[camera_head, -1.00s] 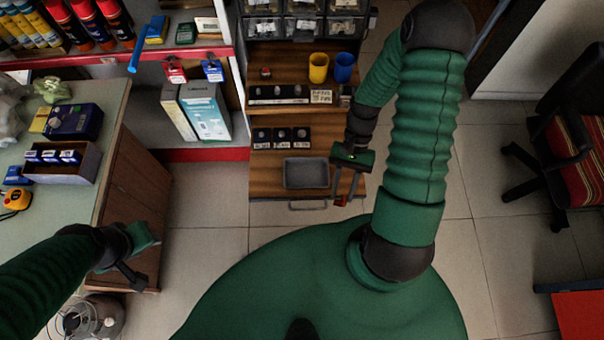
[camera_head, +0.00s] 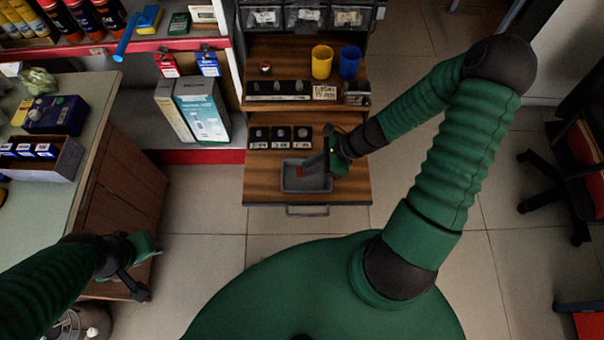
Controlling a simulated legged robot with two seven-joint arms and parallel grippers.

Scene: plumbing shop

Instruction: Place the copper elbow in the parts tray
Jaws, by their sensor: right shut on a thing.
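The grey parts tray (camera_head: 306,188) sits on the pulled-out wooden drawer shelf, near its front edge. My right gripper (camera_head: 312,166) reaches in from the right and is over the tray. It is shut on the copper elbow (camera_head: 299,172), a small reddish-brown piece at the fingertips, within the tray's outline. I cannot tell whether the elbow touches the tray floor. My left gripper (camera_head: 143,268) hangs low at the left beside the counter, away from the tray; its finger opening is unclear.
Small dark bins (camera_head: 281,138) stand in a row behind the tray. A yellow cup (camera_head: 321,62) and a blue cup (camera_head: 349,62) stand on the upper shelf. The counter (camera_head: 92,140) at the left carries boxes. The drawer front has a metal handle (camera_head: 307,211).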

